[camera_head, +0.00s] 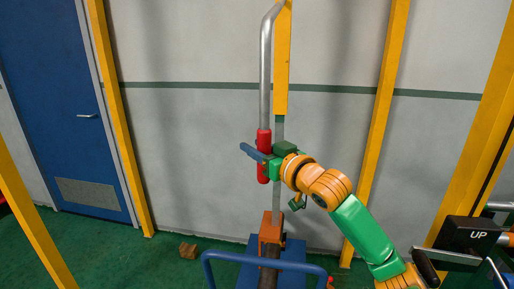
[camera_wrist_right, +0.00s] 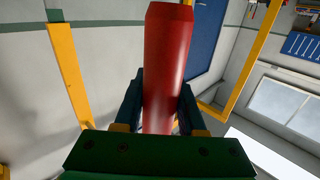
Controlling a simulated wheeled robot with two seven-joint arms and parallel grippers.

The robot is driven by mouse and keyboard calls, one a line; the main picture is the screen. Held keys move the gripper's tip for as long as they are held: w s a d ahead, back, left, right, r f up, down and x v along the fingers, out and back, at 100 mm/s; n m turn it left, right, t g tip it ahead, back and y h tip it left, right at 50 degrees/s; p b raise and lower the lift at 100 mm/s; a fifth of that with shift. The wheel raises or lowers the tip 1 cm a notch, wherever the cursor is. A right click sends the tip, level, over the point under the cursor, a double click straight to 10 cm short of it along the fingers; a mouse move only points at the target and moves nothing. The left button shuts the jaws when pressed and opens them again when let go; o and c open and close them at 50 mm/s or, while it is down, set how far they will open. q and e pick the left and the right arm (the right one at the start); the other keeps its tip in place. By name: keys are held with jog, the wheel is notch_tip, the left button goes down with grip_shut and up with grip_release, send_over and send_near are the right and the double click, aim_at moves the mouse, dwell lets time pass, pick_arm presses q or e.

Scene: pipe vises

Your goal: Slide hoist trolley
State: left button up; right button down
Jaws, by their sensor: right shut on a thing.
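A red grip (camera_head: 264,141) sits upright at the lower end of a bent grey metal rod (camera_head: 265,80), which runs up out of the head view. My right gripper (camera_head: 256,154) is shut around the red grip at about its middle. The right wrist view shows the red grip (camera_wrist_right: 167,60) between the two dark blue fingers (camera_wrist_right: 160,105). A yellow vertical beam (camera_head: 283,65) with a thinner grey bar below it stands just behind and right of the rod. The hoist trolley itself cannot be made out. My left gripper is not in view.
Below stand an orange block (camera_head: 270,228) and a blue tubular frame (camera_head: 222,252). A small brown block (camera_head: 188,250) lies on the green floor. Yellow posts (camera_head: 385,90) stand on both sides. A black box marked UP (camera_head: 468,234) is at the right.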

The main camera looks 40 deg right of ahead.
aim_at(268, 153)
jog(key=shift+r, duration=0.4)
jog(key=c, duration=0.6)
grip_release()
jog(key=shift+o, duration=0.5)
jog(key=shift+f, duration=0.2)
jog(key=shift+f, duration=0.1)
jog(key=shift+s+a+f+b, duration=0.1)
jog(key=shift+s+f+b, duration=0.1)
jog(key=shift+s+b, duration=0.4)
jog(key=shift+s+a+f+b, duration=0.1)
jog(key=shift+s+f+b, duration=0.05)
jog(key=shift+s+b, duration=0.4)
jog(key=s+b, duration=0.1)
jog(key=s, duration=0.2)
jog(key=s+b, duration=0.1)
jog(key=shift+s+a+r+b, duration=0.15)
jog(key=shift+s+r+b, duration=0.15)
jog(key=shift+s+r, duration=0.1)
